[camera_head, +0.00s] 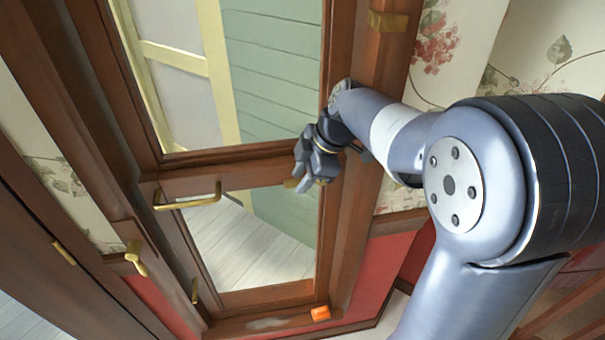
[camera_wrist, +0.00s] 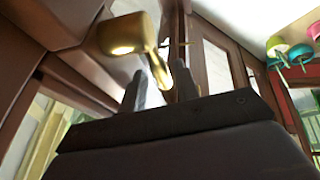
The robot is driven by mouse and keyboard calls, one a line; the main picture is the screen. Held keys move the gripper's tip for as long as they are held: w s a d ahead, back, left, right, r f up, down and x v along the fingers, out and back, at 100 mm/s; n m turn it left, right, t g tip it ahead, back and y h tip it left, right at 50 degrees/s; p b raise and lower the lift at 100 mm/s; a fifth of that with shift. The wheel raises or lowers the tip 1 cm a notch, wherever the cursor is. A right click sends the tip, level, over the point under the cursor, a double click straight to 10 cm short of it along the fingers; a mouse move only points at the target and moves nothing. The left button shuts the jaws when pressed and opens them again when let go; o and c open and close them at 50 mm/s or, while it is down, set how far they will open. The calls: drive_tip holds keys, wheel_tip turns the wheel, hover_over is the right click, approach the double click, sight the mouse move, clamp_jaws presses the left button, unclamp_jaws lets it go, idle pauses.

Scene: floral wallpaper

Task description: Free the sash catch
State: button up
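The sash window (camera_head: 240,172) has a brown wooden frame. A brass catch (camera_wrist: 128,34) with a short lever shows close up in the wrist view. Its lever slants down between the two dark fingers of my gripper (camera_wrist: 160,88). The fingers stand apart, and I cannot tell whether they touch the lever. In the head view my gripper (camera_head: 305,172) is at the right side of the window, by the meeting of the upper and lower panes. Only a bit of brass (camera_head: 293,183) shows there, mostly hidden behind the fingers.
A brass bar handle (camera_head: 187,202) is on the window's left part. A brass knob (camera_head: 135,258) and a brass plate (camera_head: 388,20) are on the frame. Colourful round things (camera_wrist: 297,55) show at the right in the wrist view.

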sight(298, 183)
drive_tip(key=shift+c, duration=0.2)
clamp_jaws()
drive_tip(key=shift+a+f+h, duration=0.15)
drive_tip(key=shift+h, duration=0.15)
drive_tip(key=h, duration=0.1)
drive_tip(key=f+h, duration=0.1)
drive_tip(key=shift+a+h, duration=0.2)
drive_tip(key=shift+h, duration=0.1)
drive_tip(key=shift+d+f+n+t+h+p, duration=0.15)
drive_tip(key=shift+f+h, duration=0.2)
drive_tip(key=shift+h, duration=0.35)
drive_tip(key=shift+a+f+n+t+h+p, duration=0.1)
drive_tip(key=shift+f+h+p, duration=0.15)
drive_tip(key=shift+h, duration=0.45)
drive_tip(key=shift+d+f+n+t+h+p, duration=0.15)
drive_tip(key=shift+f+h, duration=0.25)
drive_tip(key=shift+h, duration=0.3)
drive_tip(key=shift+o, duration=0.2)
unclamp_jaws()
drive_tip(key=shift+f, duration=0.1)
